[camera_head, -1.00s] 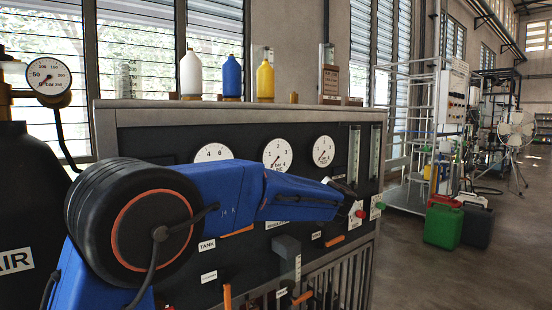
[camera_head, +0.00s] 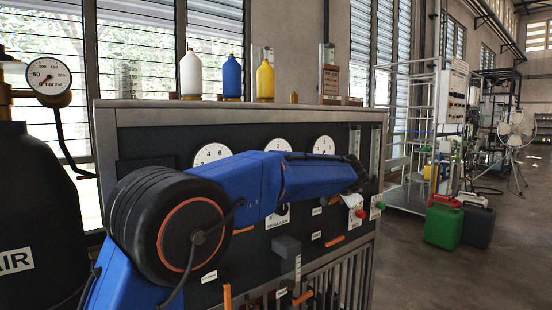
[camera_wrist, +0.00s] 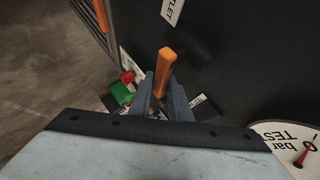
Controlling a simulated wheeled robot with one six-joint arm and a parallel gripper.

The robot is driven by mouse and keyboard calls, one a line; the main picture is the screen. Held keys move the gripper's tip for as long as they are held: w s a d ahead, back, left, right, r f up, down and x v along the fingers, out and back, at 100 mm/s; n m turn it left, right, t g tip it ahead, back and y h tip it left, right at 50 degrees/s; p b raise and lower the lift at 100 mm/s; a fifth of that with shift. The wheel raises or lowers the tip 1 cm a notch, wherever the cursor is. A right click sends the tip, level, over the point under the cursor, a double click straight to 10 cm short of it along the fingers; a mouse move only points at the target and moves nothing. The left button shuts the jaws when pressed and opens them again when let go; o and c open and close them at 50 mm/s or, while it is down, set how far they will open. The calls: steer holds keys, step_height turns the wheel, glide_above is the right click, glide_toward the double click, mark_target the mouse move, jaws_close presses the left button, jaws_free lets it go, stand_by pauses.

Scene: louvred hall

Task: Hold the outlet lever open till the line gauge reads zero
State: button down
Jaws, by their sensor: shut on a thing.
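In the wrist view my gripper (camera_wrist: 163,93) is shut on an orange-handled lever (camera_wrist: 163,66), which stands up between the fingers. A white label ending in "LET" (camera_wrist: 172,9) lies beside it, so this appears to be the outlet lever. In the head view my gripper (camera_head: 357,184) is at the panel's right part, and the arm hides the lever. Three round white gauges show at the panel top: left (camera_head: 212,150), middle (camera_head: 279,143) and right (camera_head: 323,144). The arm partly covers them. I cannot tell which is the line gauge or read it.
A dial marked "bar TEST" (camera_wrist: 292,138) is cut off in the wrist view. Red (camera_head: 361,214) and green (camera_head: 380,205) knobs sit close to my gripper. Other orange levers (camera_head: 335,240) are lower on the panel. Jerrycans (camera_head: 443,226) stand on the floor to the right.

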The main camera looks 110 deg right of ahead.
steer(key=shift+d+f+t, duration=0.1)
steer(key=shift+f+t, duration=0.35)
steer(key=shift+t, duration=0.05)
steer(key=c, duration=1.6)
jaws_free()
steer(key=shift+w+y, duration=0.15)
steer(key=shift+y, duration=0.15)
steer(key=shift+o, duration=0.2)
steer(key=shift+r, duration=0.1)
steer(key=a+r, duration=0.2)
steer(key=a, duration=0.4)
steer(key=shift+w+a+r, duration=0.2)
steer(key=shift+w+a, duration=0.05)
steer(key=shift+a, duration=0.1)
steer(key=v, duration=0.7)
steer(key=shift+a, duration=0.25)
